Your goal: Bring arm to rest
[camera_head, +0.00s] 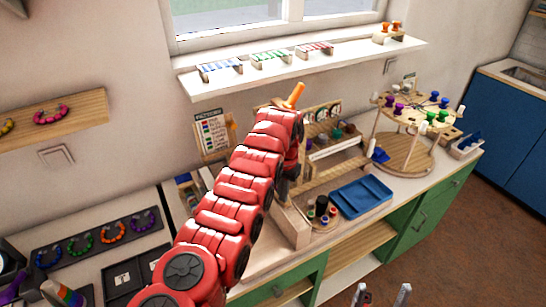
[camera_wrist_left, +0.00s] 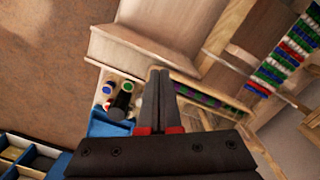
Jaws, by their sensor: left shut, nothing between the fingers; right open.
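My left arm (camera_head: 232,205), red and segmented, reaches from the bottom of the head view up over the workbench. Its gripper is mostly hidden behind the arm's end in that view. In the left wrist view my left gripper (camera_wrist_left: 158,72) is shut and empty, its two dark fingers together. It points at the bench beside a wooden block (camera_wrist_left: 130,55), and I cannot tell whether it touches anything. My right gripper (camera_head: 382,293) shows only its fingertips at the bottom edge of the head view. They stand apart and empty, in front of the bench.
A blue tray (camera_head: 361,196) and a round holder with dark cylinders (camera_head: 321,207) stand right of the left arm. A round wooden peg stand (camera_head: 405,160) is further right. A shelf (camera_head: 300,70) with small racks hangs above. Bead trays (camera_head: 100,238) lie at left.

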